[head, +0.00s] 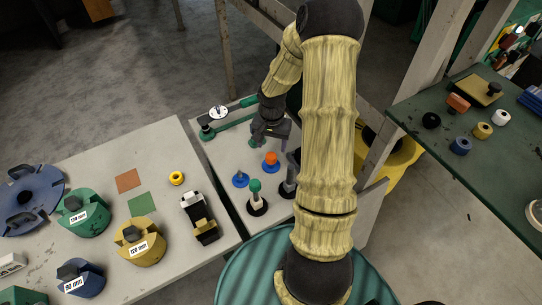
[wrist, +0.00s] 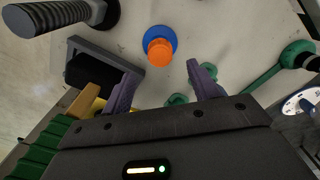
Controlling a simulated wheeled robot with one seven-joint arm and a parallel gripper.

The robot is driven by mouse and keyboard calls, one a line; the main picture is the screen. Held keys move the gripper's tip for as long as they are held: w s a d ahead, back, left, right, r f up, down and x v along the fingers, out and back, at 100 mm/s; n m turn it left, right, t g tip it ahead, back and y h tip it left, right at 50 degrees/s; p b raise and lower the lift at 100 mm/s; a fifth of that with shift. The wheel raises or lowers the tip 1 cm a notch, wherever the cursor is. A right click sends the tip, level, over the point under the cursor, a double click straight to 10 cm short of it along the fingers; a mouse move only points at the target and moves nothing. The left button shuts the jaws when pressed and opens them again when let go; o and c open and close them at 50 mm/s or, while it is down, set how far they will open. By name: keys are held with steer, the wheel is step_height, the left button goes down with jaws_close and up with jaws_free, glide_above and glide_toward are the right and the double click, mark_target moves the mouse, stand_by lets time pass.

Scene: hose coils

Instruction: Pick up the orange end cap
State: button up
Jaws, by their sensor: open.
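The orange end cap (head: 271,157) sits on a blue round base on the grey-white table, near the table's middle. In the wrist view the orange end cap (wrist: 159,52) shows beyond the fingertips, roughly centred between them, with the blue base (wrist: 168,38) partly under it. My gripper (head: 268,137) is above the table, just behind the cap in the head view. In the wrist view my gripper (wrist: 163,80) has its two purple fingers apart with nothing between them. The cap is apart from both fingers.
A green-topped peg (head: 255,187), a blue disc piece (head: 240,180) and a dark upright holder (head: 290,175) stand close to the cap. A green tool with a dial (head: 219,113) lies behind.

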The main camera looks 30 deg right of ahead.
mark_target(271, 155)
steer(key=shift+f, duration=0.1)
steer(key=shift+a+f+p, duration=0.15)
steer(key=shift+f+p, duration=0.6)
steer(key=shift+f, duration=1.75)
steer(key=c, duration=1)
